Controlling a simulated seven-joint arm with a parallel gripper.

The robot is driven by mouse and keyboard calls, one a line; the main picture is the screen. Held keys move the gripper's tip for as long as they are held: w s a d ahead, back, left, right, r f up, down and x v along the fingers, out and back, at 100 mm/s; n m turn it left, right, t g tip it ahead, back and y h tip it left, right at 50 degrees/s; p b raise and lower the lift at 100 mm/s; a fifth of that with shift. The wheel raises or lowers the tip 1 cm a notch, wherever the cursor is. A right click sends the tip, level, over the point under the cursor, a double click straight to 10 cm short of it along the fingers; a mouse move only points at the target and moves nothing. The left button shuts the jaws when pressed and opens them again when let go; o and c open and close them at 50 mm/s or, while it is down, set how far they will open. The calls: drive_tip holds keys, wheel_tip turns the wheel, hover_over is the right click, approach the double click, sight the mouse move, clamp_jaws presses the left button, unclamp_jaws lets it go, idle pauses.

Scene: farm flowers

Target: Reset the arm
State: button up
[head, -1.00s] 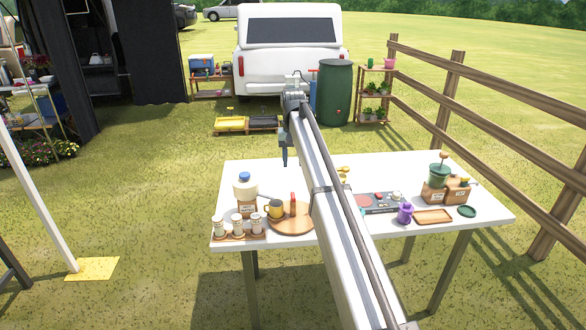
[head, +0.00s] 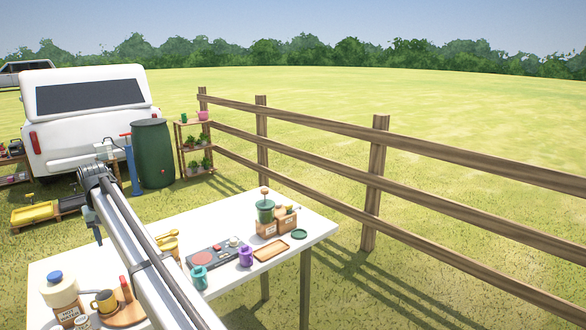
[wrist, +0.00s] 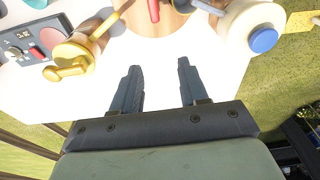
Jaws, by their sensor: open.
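My gripper (wrist: 157,88) is open and empty in the wrist view, its two dark fingers spread apart above the white table (wrist: 165,75). In the head view my gripper (head: 95,228) hangs at the far end of my outstretched arm, over the table's far left side, and its fingers are too small there to tell apart. My arm crosses the table (head: 290,215) and hides part of it.
A green barrel (head: 152,155) and fence (head: 372,180) stand beyond.

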drive_tip(key=s+d+f+m, duration=0.1)
drive_tip(key=s+d+f, duration=0.4)
drive_tip(key=d+f, duration=0.95)
drive_tip(key=s+d+f+m+h, duration=0.1)
drive_tip(key=s+d+f, duration=0.3)
drive_tip(key=d+f, duration=1)
drive_tip(key=s+d+f, duration=0.5)
drive_tip(key=d+f, duration=0.8)
drive_tip(key=f, duration=0.2)
drive_tip(key=s+d+f+m+g, duration=0.2)
drive_tip(key=s+d+f, duration=0.4)
drive_tip(key=s+d, duration=0.4)
drive_tip(key=s+d+f+m+g, duration=0.3)
drive_tip(key=s+d+f, duration=0.2)
drive_tip(key=s+d, duration=0.5)
drive_tip(key=s+d+f+m+g, duration=0.2)
drive_tip(key=s+d+f, duration=0.4)
drive_tip(key=s+d, duration=0.4)
drive_tip(key=d, duration=0.5)
drive_tip(key=shift+s+d+f+g, duration=0.35)
drive_tip(key=shift+s+g, duration=0.05)
